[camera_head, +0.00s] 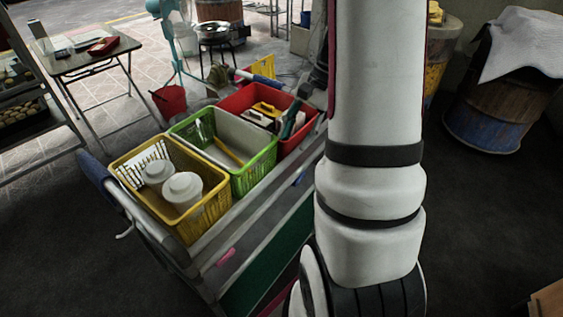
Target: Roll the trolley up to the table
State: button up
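The trolley (208,242) stands in the middle, running from lower left to upper right. It carries a yellow basket (215,211) with white lidded tubs, a green basket (258,170) and a red crate (308,121). A blue-gripped handle (95,166) is at its near left end, and another blue grip (258,79) shows at the far end. A small folding table (82,60) stands at upper left, apart from the trolley, with a red tray (103,46) on it. My white arm covers the trolley's right side. I cannot make out my gripper; grey parts beside the arm are unclear.
A shelf rack (35,115) stands at the left edge. A red bucket (170,100) and a teal stand (180,62) are behind the trolley. A barrel (490,115) with a white cloth stands at right. Dark floor at lower left is clear.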

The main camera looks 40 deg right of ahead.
aim_at(282, 165)
jog(key=b+x, duration=0.1)
jog(key=x, duration=0.7)
jog(key=shift+w+a+f, duration=0.1)
jog(key=shift+a+f, duration=0.05)
jog(key=shift+f, duration=0.1)
jog(key=shift+c, duration=0.6)
grip_shut()
